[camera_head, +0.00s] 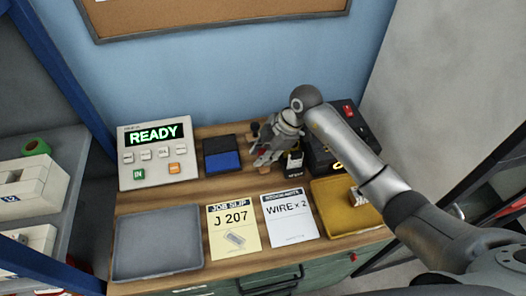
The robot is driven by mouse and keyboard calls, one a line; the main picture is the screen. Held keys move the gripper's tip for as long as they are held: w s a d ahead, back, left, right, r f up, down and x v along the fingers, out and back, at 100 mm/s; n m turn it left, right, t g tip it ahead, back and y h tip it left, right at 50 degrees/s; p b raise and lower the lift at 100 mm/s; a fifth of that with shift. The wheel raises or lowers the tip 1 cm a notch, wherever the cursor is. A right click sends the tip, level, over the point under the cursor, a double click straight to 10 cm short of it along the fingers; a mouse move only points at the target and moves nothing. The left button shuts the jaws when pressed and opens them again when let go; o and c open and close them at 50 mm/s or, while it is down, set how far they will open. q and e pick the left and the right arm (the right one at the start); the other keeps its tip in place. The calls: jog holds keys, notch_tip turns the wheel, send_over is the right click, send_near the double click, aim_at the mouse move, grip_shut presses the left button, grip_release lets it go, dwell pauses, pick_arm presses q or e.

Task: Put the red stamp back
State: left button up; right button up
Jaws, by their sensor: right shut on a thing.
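My right gripper (265,157) reaches in from the right and points down over the back of the bench, just right of the blue-and-black ink pad (222,155). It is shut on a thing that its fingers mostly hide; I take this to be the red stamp. A small reddish-brown part (262,169) shows below the fingers. Whether it touches the bench cannot be told. A dark knob (255,128) shows behind the gripper. My left gripper is not in view.
A control box (158,172) reading READY stands at the back left. A grey tray (120,246), a yellow job slip (233,247), a white wire sheet (289,229) and a yellow tray (325,192) line the front. A black box (318,160) stands right of the gripper, partly behind my arm.

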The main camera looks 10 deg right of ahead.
jog(key=shift+f, duration=0.25)
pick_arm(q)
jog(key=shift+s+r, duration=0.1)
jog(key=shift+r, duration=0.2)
pick_arm(e)
jog(key=shift+f, duration=0.1)
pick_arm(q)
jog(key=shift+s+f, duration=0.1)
pick_arm(e)
jog(key=shift+f, duration=0.15)
jog(key=o, duration=0.8)
jog(key=shift+o, duration=0.2)
jog(key=shift+d+r, duration=0.2)
jog(key=shift+r, duration=0.25)
pick_arm(q)
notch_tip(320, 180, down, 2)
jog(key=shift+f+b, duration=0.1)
jog(key=shift+b, duration=1.1)
pick_arm(e)
jog(key=v, duration=1.1)
jog(key=shift+r, duration=0.15)
